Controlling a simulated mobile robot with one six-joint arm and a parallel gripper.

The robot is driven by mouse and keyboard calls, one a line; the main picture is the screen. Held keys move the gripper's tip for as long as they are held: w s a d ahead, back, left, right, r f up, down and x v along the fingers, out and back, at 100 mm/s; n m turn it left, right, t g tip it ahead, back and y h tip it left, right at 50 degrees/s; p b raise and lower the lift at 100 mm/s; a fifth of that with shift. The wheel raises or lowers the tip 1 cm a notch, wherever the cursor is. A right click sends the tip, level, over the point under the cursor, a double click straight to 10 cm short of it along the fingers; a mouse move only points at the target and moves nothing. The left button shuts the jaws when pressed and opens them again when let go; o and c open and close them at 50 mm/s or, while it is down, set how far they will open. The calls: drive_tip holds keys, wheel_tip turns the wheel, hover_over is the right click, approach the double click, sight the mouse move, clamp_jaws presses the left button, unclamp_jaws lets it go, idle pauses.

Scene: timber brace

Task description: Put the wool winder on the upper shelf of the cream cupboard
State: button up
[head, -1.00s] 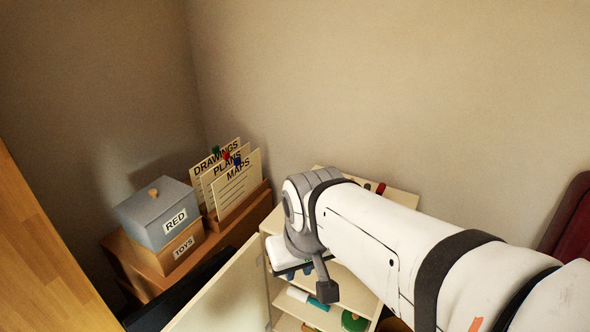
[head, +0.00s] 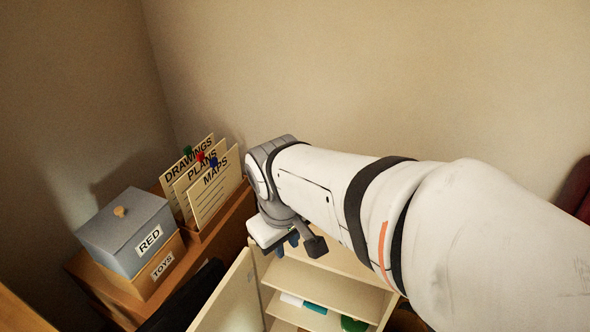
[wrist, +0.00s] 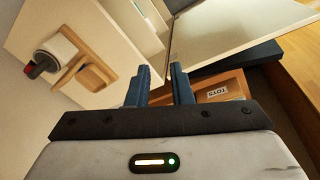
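The cream cupboard (head: 345,290) stands open below my arm, its door (head: 232,300) swung to the left. Its upper shelf area shows bare where visible; my arm hides much of its top. In the wrist view, what looks like the wool winder (wrist: 92,77), a wooden piece with a white drum and a dark red and black knob, rests on a cream surface at the left. I cannot make it out in the head view. My gripper (wrist: 161,70) has its blue fingers a small gap apart with nothing visible between them. It hangs in front of the cupboard (head: 285,243), near the door's top.
A white and teal roll (head: 302,302) and a green thing (head: 353,324) lie on a lower shelf. Left of the door, a grey RED box (head: 125,235) sits on a TOYS box (head: 163,267), beside upright cards (head: 211,190). The wall behind is bare.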

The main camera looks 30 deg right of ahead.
drive_tip(key=w+d+f+n+g+h+b, duration=0.2)
drive_tip(key=d+f+n+g+h+b, duration=0.15)
drive_tip(key=d+n, duration=0.35)
drive_tip(key=w+d+f+n+g+h+b, duration=0.2)
drive_tip(key=d+f+n+h, duration=0.35)
drive_tip(key=n, duration=0.35)
drive_tip(key=w+d+f+n+t+h+b, duration=0.25)
drive_tip(key=w+f+n+h, duration=0.2)
drive_tip(key=w+n, duration=0.45)
drive_tip(key=w+d+f+n+t+h+b, duration=0.2)
drive_tip(key=w+d+f+n+t+h, duration=0.25)
drive_tip(key=n, duration=0.75)
drive_tip(key=shift+g, duration=0.45)
drive_tip(key=w+d+r, duration=0.1)
drive_tip(key=d, duration=0.2)
drive_tip(key=w+d+r, duration=0.1)
drive_tip(key=d, duration=0.2)
drive_tip(key=w+d+r, duration=0.1)
drive_tip(key=d, duration=0.3)
drive_tip(key=shift+a, duration=0.1)
drive_tip(key=shift+c, duration=0.3)
clamp_jaws()
drive_tip(key=shift+f, duration=0.1)
